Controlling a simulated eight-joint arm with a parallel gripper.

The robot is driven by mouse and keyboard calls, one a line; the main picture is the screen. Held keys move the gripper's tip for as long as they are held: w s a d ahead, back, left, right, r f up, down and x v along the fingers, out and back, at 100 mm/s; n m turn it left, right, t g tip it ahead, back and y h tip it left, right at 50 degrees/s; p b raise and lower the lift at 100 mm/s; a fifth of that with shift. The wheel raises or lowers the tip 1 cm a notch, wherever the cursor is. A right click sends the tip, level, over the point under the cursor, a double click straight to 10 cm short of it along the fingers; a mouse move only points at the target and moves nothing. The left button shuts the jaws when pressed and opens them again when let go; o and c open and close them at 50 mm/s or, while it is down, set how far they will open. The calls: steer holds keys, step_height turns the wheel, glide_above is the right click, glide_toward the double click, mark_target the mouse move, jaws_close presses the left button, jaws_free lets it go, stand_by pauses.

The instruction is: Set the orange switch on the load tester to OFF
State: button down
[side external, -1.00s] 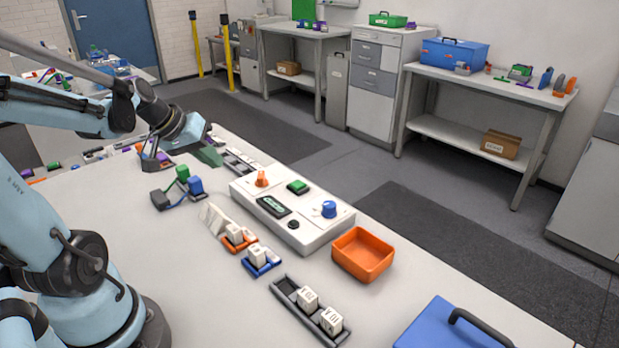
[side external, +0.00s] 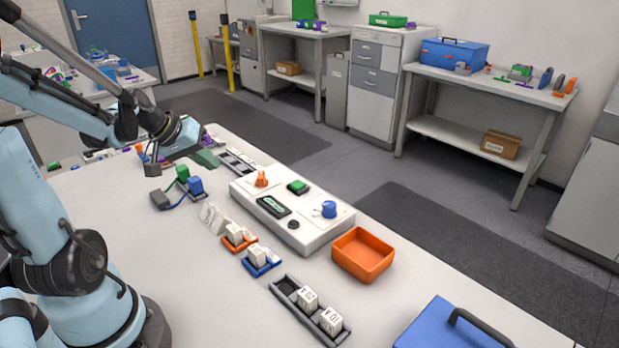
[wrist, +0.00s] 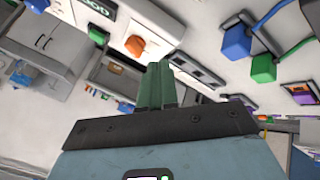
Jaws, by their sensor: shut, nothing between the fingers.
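The load tester (side external: 318,236) is a white box in the middle of the bench in the side view. Its orange switch (side external: 261,180) stands at the left end of the top, beside a green button (side external: 298,187) and above a dark display (side external: 273,206). A blue knob (side external: 329,209) is at the right end. The orange switch (wrist: 135,46) also shows in the wrist view, just past the fingertips and to their left. My gripper (side external: 207,158) is left of the tester, apart from the switch. Its green fingers (wrist: 157,72) are together and empty. The switch's markings are too small to read.
Green and blue connectors (side external: 195,185) with a cable lie left of the tester. White blocks in orange and blue holders, a grey rack (side external: 284,287) and an orange bin (side external: 363,254) stand in front and to the right. A blue case (side external: 440,330) is at the front right.

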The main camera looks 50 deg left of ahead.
mark_target(261, 178)
steer(key=x, duration=0.7)
steer(key=shift+w, duration=0.1)
steer(key=shift+w+d+f, duration=0.15)
steer(key=shift+w+d, duration=0.8)
steer(key=shift+w, duration=0.2)
steer(key=shift+w+d, duration=0.35)
steer(key=shift+w, duration=0.05)
